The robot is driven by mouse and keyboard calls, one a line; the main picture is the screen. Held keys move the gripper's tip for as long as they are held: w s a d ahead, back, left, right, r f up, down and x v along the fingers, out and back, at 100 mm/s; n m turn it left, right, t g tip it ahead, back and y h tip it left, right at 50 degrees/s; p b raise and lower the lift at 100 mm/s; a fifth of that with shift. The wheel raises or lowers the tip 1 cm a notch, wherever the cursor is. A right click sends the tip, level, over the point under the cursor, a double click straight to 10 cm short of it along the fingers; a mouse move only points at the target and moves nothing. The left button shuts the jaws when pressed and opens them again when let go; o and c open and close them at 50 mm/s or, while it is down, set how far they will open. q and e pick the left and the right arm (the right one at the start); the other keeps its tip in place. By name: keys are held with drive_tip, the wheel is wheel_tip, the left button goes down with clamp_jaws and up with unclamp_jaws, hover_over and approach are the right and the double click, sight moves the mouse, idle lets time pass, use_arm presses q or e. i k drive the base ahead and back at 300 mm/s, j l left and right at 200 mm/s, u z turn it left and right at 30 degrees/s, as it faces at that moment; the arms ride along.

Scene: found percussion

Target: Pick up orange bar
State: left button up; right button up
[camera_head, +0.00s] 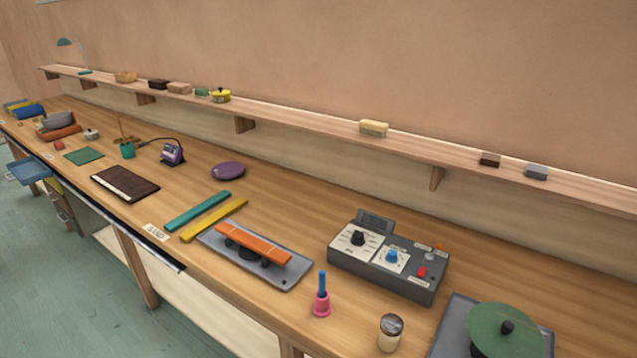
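The orange bar (253,242) lies across dark supports on a grey tray (293,284) near the middle of the wooden bench. Nothing covers it from above. Neither of my grippers shows in the head view.
A teal bar (198,211) and a yellow bar (214,219) lie just left of the tray. A grey control box (387,263) stands to its right. A pink bell with a blue handle (321,298), a shaker (390,332) and a green disc (490,326) are nearer. A shelf (310,118) runs behind.

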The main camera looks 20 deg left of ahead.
sight(280, 257)
drive_tip(key=i+j+z, duration=0.15)
drive_tip(key=j+z, duration=0.15)
drive_tip(key=j, duration=1.55)
drive_tip(key=j+z, duration=0.25)
drive_tip(key=j, duration=1.6)
drive_tip(key=i+j, duration=0.2)
drive_tip(key=i+j+z, duration=0.1)
drive_tip(key=j, duration=0.25)
drive_tip(key=i, duration=0.05)
